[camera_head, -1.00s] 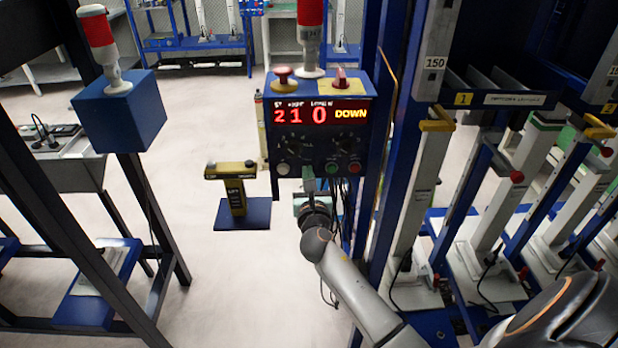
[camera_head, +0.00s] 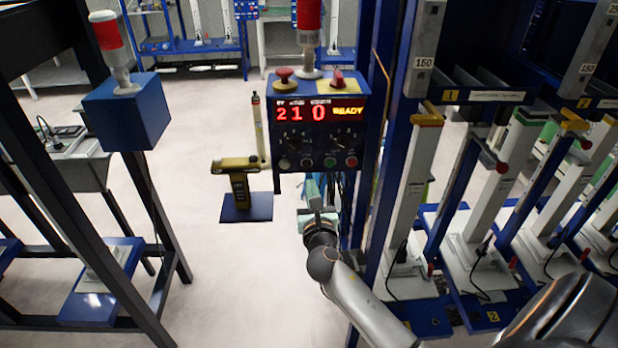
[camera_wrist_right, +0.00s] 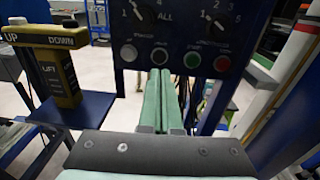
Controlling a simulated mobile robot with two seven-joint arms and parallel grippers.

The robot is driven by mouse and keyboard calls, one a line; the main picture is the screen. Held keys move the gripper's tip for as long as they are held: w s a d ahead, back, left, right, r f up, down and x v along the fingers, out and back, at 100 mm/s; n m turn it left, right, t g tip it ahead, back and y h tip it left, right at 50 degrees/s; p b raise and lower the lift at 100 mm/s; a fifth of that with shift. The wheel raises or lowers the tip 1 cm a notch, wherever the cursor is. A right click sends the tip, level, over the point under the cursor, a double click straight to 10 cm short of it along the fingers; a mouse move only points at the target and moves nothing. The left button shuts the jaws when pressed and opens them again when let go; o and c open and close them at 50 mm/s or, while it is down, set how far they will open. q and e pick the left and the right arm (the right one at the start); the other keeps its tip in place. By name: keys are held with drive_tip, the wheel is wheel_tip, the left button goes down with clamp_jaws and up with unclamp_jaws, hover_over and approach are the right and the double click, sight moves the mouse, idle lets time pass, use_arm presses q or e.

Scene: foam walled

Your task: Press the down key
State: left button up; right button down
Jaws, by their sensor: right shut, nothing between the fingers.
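A blue control box (camera_head: 286,104) stands ahead, with a red display (camera_head: 318,110) reading 210 and READY. Its lower row of round buttons shows in the right wrist view: white (camera_wrist_right: 128,53), dark (camera_wrist_right: 160,57), green (camera_wrist_right: 192,59) and red (camera_wrist_right: 222,63). A yellow lift pedestal (camera_head: 237,167) is left of the box; its top bears the words UP and DOWN (camera_wrist_right: 62,41) in the right wrist view. My right gripper (camera_head: 314,185) is shut and empty, just below the button row. Its green fingers (camera_wrist_right: 160,74) point toward the panel. My left gripper is out of view.
The control box carries a red mushroom button (camera_head: 284,76), a red switch (camera_head: 337,78) and a red beacon (camera_head: 309,14) on top. Blue frame posts and racks with pale columns (camera_head: 413,180) crowd the right. A dark frame with another beacon (camera_head: 106,36) stands left.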

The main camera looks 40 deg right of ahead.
drive_tip(key=v, duration=0.6)
idle(0.7)
drive_tip(key=s+a+f+m+g+y, duration=0.3)
drive_tip(key=s+a+f+m+y, duration=0.2)
drive_tip(key=s+f+m, duration=0.5)
drive_tip(key=s+a+f+m+g+y, duration=0.3)
drive_tip(key=s+a+f+m+y, duration=0.3)
drive_tip(key=m, duration=1.2)
drive_tip(key=shift+s+a+f, duration=2.05)
drive_tip(key=shift+a+f, duration=0.2)
drive_tip(key=shift+f, duration=1.5)
